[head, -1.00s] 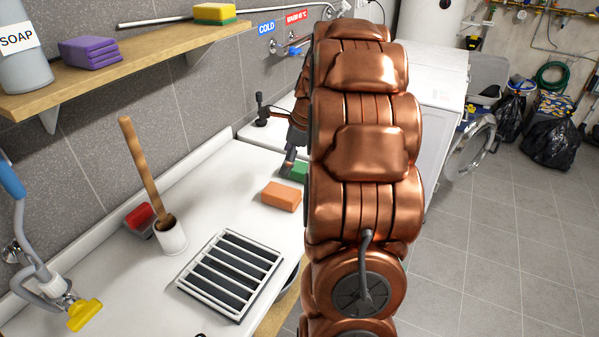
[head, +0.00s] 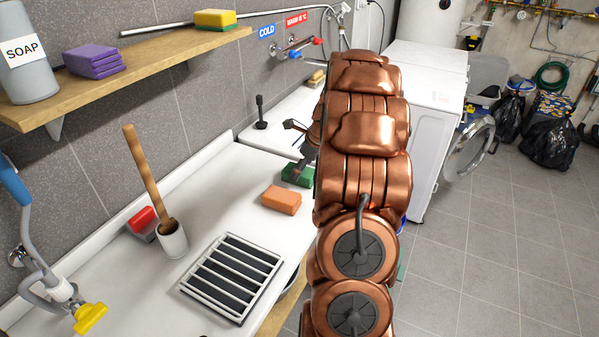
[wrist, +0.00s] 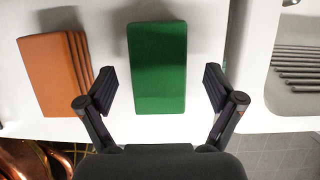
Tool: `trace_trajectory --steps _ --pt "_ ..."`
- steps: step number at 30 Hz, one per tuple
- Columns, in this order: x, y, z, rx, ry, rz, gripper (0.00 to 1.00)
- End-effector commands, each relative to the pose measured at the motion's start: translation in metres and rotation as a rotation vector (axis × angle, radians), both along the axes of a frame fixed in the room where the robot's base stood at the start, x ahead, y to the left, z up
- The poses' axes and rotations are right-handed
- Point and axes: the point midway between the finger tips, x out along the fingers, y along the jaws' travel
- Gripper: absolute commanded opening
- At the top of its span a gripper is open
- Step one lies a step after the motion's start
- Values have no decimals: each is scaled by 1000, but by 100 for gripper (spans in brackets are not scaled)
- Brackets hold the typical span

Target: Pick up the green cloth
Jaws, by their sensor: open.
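The green cloth (wrist: 157,67) is a folded rectangular block lying on the white counter. In the wrist view it lies between the two open fingers of my gripper (wrist: 160,92), with a gap on each side. I cannot tell how high the fingers are above the counter. In the head view the green cloth (head: 298,174) shows beside my copper arm, which hides part of it. My gripper (head: 299,147) is partly visible there, just above the cloth.
A folded orange cloth (wrist: 55,75) lies left of the green one; it also shows in the head view (head: 281,200). A black-and-white grate (head: 234,277), a brush in a white holder (head: 173,240) and a red block (head: 142,221) stand on the counter. A ribbed sink (wrist: 296,60) is at right.

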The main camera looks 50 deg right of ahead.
Motion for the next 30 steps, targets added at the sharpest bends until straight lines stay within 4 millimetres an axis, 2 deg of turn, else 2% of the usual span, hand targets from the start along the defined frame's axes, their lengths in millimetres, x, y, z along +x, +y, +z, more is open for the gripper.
trace_trajectory --steps 6,30 --pt "6 1 -14 -4 -1 -1 92" --pt "6 2 -17 -2 -1 1 92"
